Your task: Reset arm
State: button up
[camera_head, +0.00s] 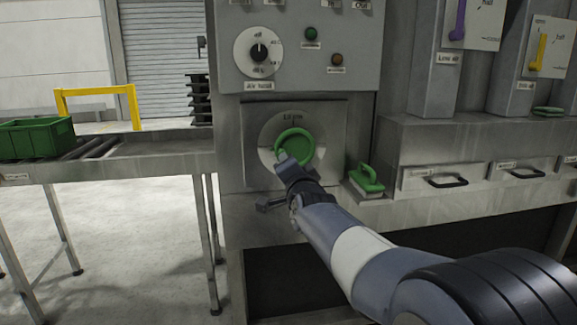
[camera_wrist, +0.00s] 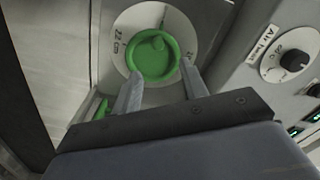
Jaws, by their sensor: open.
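My arm reaches up from the lower right in the head view to a green round knob (camera_head: 293,146) on the grey machine panel. My gripper (camera_head: 283,160) is at the knob's lower left edge in that view. The wrist view shows my gripper (camera_wrist: 160,84) open, with its two fingers apart and the green knob (camera_wrist: 153,57) ahead of and between them. The knob sits on a pale round dial plate with markings. I cannot tell whether the fingers touch the knob. Nothing is held.
Above is a panel with a dial (camera_head: 258,52) and green and orange buttons. A green-handled brush (camera_head: 367,180) lies on the ledge close to my wrist's right. Drawers (camera_head: 445,179) and levers are further right. A green crate (camera_head: 36,138) stands on the left conveyor.

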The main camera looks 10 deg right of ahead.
jog(key=shift+s, duration=0.2)
jog(key=w+p, duration=0.1)
jog(key=w, duration=1)
jog(key=shift+f, duration=0.15)
jog(key=shift+s, duration=0.1)
jog(key=s+d+f+n+p, duration=0.1)
jog(key=s+f+n+p, duration=0.2)
jog(key=s+n+p, duration=0.4)
jog(key=s+n, duration=0.2)
jog(key=s, duration=0.1)
dwell(2.6)
